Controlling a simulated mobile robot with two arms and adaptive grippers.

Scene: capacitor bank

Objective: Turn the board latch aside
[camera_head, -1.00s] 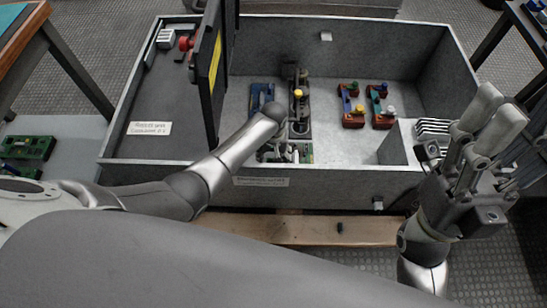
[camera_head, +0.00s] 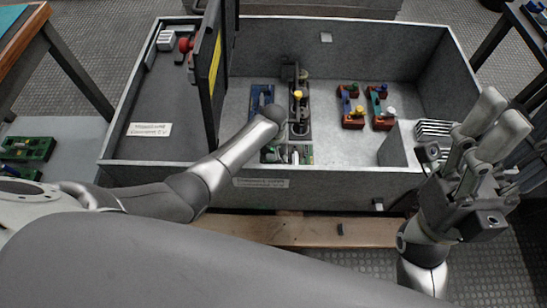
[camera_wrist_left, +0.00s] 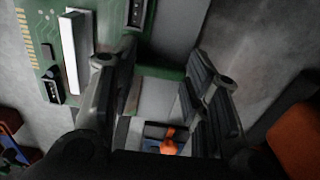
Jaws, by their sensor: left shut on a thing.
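My left arm reaches over the front wall of the grey cabinet. My left gripper (camera_wrist_left: 155,95) is down in the cabinet, mostly hidden behind its wrist in the head view. It is shut on a small part, apparently the board latch, which is hard to make out between the dark fingers. A green circuit board (camera_head: 272,155) lies just below the wrist; in the wrist view a green board (camera_wrist_left: 75,45) with a white connector is beside the fingers. An orange piece (camera_wrist_left: 169,142) shows beyond the gap between the fingers. My right gripper (camera_head: 499,115) is open and empty, raised at the right.
The grey cabinet (camera_head: 370,178) has a dark open door panel (camera_head: 208,75) standing left of my wrist. Inside are a yellow-knobbed unit (camera_head: 298,95) and red blocks (camera_head: 353,121). A wooden plank (camera_head: 280,230) lies in front. More green boards (camera_head: 28,148) lie at the left.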

